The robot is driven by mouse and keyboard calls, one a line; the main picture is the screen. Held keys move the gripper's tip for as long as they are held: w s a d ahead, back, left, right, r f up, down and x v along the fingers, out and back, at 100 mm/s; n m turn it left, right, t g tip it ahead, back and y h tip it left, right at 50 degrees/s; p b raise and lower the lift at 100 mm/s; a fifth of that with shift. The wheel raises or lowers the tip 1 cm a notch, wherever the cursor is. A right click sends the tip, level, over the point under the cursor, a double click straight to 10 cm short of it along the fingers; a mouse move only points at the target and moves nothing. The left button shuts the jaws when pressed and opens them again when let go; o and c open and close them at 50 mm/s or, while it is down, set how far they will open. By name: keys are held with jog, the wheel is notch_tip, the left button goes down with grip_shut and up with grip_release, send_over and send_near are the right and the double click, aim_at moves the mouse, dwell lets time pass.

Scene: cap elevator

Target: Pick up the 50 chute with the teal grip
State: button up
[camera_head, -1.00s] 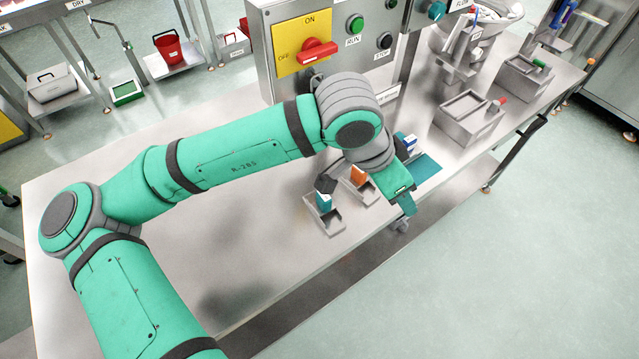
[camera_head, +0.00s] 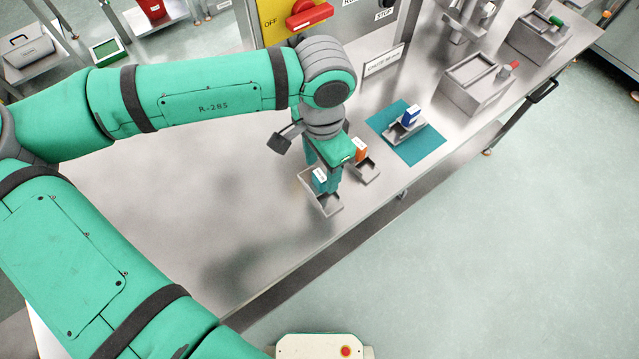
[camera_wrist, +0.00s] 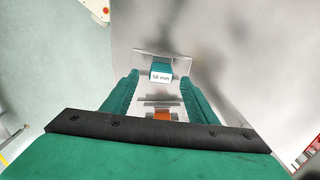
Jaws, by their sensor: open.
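The 50 chute (camera_head: 328,206) is a small grey metal tray with a teal grip (camera_head: 319,181) on the bench near its front edge. In the wrist view its teal grip (camera_wrist: 160,66) bears a "50 mm" label and lies ahead, between the two finger lines. My gripper (camera_head: 334,180) hangs over this chute, fingers pointing down and partly hiding it. In the wrist view my gripper (camera_wrist: 159,77) is open with its teal fingers apart and nothing held. Whether a finger touches the grip cannot be told.
A chute with an orange grip (camera_head: 361,149) stands close on the right, and shows between my fingers in the wrist view (camera_wrist: 161,115). A chute with a blue grip (camera_head: 411,116) rests on a teal mat (camera_head: 424,149). The bench (camera_head: 230,200) is clear on the left.

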aim_at(320, 176)
notch_tip(320, 176, down, 4)
jog(key=shift+a+f, duration=0.1)
jog(key=shift+a, duration=0.05)
jog(key=shift+f, duration=0.45)
jog(key=shift+w, duration=0.15)
jog(key=shift+a, duration=0.2)
jog(key=c, duration=1.2)
jog(key=shift+d, duration=0.25)
jog(key=shift+c, duration=0.5)
jog(key=shift+d, duration=0.1)
jog(key=shift+r, duration=0.55)
jog(key=s+d+r, duration=0.8)
jog(key=d+r, duration=0.3)
jog(key=r, duration=0.1)
jog(key=shift+s+d, duration=0.15)
jog(key=shift+s, duration=0.05)
